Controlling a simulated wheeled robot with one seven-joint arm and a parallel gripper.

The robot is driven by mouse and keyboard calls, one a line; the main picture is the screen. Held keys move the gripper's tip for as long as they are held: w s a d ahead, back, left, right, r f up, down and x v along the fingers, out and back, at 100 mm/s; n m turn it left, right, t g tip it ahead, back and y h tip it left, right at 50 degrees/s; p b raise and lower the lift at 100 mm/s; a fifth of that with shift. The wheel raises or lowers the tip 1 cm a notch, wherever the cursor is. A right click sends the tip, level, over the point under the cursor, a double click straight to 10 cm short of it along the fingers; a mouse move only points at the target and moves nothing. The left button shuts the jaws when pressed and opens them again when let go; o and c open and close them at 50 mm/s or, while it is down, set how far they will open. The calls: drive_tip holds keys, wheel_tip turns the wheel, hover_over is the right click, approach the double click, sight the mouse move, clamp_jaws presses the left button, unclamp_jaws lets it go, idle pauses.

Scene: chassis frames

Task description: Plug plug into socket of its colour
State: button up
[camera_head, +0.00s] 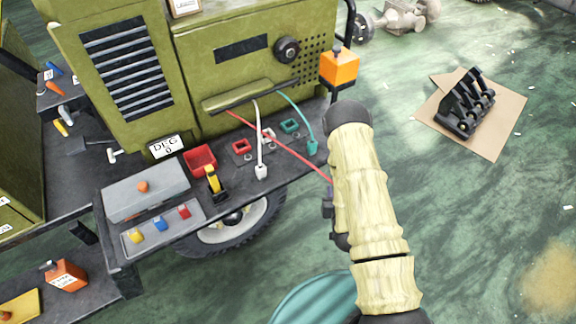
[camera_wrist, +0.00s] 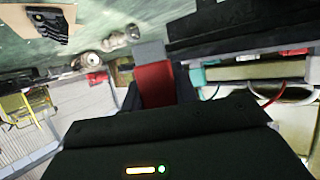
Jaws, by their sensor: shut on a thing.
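My gripper (camera_wrist: 156,88) is shut on the red plug (camera_wrist: 155,82), which shows between the dark fingers in the wrist view. In the head view my arm hides most of the gripper and the plug. The red cable (camera_head: 285,149) runs from the green machine (camera_head: 190,75) to the right, behind my arm. The red socket (camera_head: 241,146) sits on the dark shelf. A pale socket (camera_head: 268,137) and a teal socket (camera_head: 290,126) are to its right. The white plug (camera_head: 261,172) and the teal plug (camera_head: 312,148) stand near the shelf's front edge.
A red bin (camera_head: 200,158), a yellow-and-black object (camera_head: 213,181) and a grey box (camera_head: 145,190) are left of the sockets. An orange box (camera_head: 340,68) stands at the shelf's right end. The white cable (camera_head: 259,130) and teal cable (camera_head: 298,110) hang near the sockets. Floor on the right is mostly free.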

drive_tip(key=w+a+r+n+y+b, duration=0.1)
drive_tip(key=w+a, duration=0.1)
drive_tip(key=a, duration=0.1)
drive_tip(key=w+a+r+n+y+b, duration=0.1)
drive_tip(key=w+a+r, duration=0.1)
drive_tip(key=w+a, duration=0.1)
drive_tip(key=w+a+r+n+y+b, duration=0.1)
drive_tip(key=w+a+r, duration=0.1)
drive_tip(key=w+a, duration=0.1)
drive_tip(key=shift+w+a+r+g+y, duration=0.2)
drive_tip(key=shift+a+g+y, duration=0.1)
drive_tip(key=shift+a, duration=0.15)
drive_tip(key=w+a+r+n+g+y+b, duration=0.1)
drive_tip(key=w+a+r+n+y+b, duration=0.1)
drive_tip(key=a+r, duration=0.5)
drive_tip(key=shift+w+a+r+n+g+y, duration=0.2)
drive_tip(key=shift+w+r+n+g+y, duration=0.1)
drive_tip(key=shift+w+r+n+y, duration=0.5)
drive_tip(key=shift+f+h, duration=0.2)
drive_tip(key=shift+h, duration=0.1)
wheel_tip(320, 180, down, 6)
drive_tip(key=shift+w+r, duration=0.1)
drive_tip(key=shift+w, duration=0.05)
drive_tip(key=shift+d, duration=0.1)
drive_tip(key=f, duration=0.2)
drive_tip(key=shift+a+f+p, duration=0.2)
drive_tip(key=shift+f+p, duration=0.15)
drive_tip(key=shift+d+f, duration=0.1)
drive_tip(key=shift+f, duration=0.4)
